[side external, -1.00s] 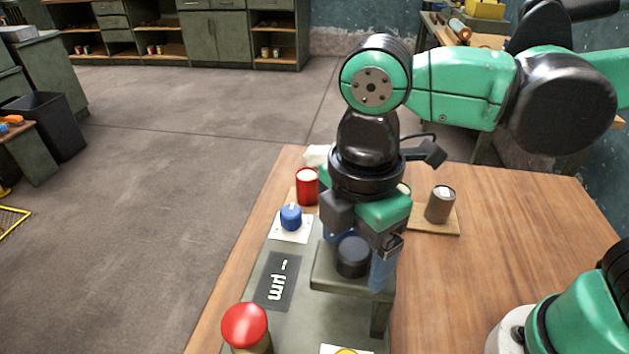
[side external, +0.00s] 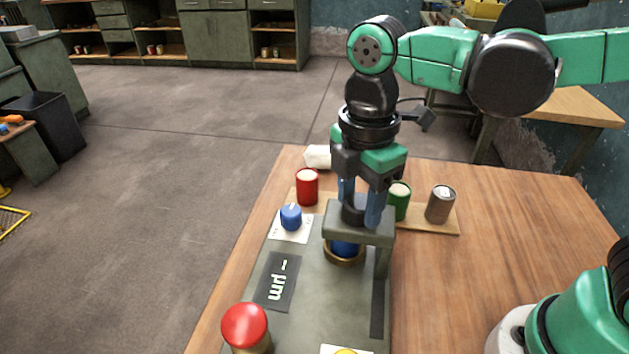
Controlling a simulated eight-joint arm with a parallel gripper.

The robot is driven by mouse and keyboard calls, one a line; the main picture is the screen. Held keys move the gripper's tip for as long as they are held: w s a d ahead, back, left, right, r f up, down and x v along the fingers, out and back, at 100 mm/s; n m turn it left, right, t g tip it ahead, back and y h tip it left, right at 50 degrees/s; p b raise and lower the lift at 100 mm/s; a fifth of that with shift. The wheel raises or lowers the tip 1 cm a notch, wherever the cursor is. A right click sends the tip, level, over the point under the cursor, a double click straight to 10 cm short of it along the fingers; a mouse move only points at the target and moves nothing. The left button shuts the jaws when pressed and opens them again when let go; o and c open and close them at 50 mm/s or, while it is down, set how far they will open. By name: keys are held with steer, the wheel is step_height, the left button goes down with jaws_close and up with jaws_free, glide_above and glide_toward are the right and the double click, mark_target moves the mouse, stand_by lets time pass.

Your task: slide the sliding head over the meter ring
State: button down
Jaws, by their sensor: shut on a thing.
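The sliding head (side external: 372,238) is a grey block with a side leg at right and a black knob (side external: 352,215) on top. It stands on the grey device base. My gripper (side external: 359,208) points down and is shut on the knob, one blue finger on each side. The meter ring (side external: 344,261) is a brass ring around something blue, set in the base. Its near part shows just below the head's front edge; its far part is hidden by the head. I cannot tell exactly how far the head covers it.
A blue knob (side external: 291,217) and a red button (side external: 245,325) stand along the base's left side, with a "µm" display (side external: 275,281) between them. Red (side external: 307,187), green (side external: 399,201) and grey (side external: 440,204) cans stand behind.

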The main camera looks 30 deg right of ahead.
steer(key=shift+w+d, duration=0.75)
steer(key=shift+w, duration=0.05)
steer(key=shift+c, duration=1.4)
jaws_free()
steer(key=shift+r, duration=0.1)
steer(key=shift+r, duration=2.75)
steer(key=shift+f, duration=0.1)
